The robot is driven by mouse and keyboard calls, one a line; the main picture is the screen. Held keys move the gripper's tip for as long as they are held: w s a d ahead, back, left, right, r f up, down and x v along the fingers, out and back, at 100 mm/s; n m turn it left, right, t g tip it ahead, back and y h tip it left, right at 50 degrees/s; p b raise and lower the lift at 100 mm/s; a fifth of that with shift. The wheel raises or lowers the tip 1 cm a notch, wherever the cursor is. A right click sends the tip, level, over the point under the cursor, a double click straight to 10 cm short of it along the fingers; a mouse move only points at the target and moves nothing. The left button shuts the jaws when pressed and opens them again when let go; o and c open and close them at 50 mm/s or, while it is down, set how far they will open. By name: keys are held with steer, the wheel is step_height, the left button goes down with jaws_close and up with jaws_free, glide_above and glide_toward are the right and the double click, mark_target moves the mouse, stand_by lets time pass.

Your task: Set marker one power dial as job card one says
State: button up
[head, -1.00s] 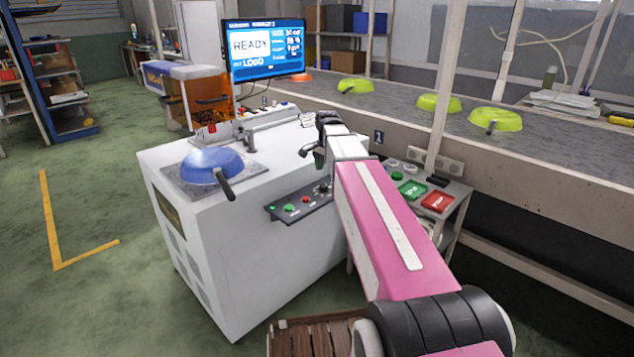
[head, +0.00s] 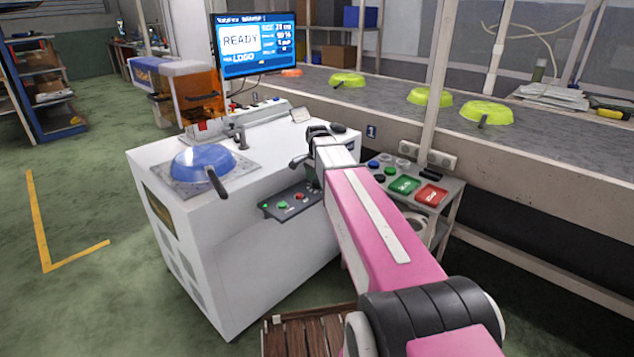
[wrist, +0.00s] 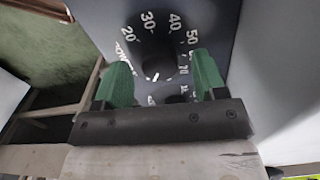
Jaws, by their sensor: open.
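The power dial (wrist: 158,66) is a black knob on a dark panel, ringed by white numbers such as 20, 30, 40, 50 and 70. A white pointer mark shows low on the knob. My gripper (wrist: 163,80) is open in the wrist view, its green fingertips on either side below the knob, with a gap to it. In the head view my arm hides the dial. The white marker machine (head: 235,230) has a small control panel (head: 290,201) on its front. A screen (head: 254,45) reads READY and LOGO. I cannot make out a job card.
A blue pan (head: 203,160) lies on the machine top. Yellow-green pans (head: 430,97) sit on the conveyor (head: 560,133) behind. Floor at left is clear.

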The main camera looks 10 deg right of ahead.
steer(key=shift+f, duration=0.55)
steer(key=c, duration=0.9)
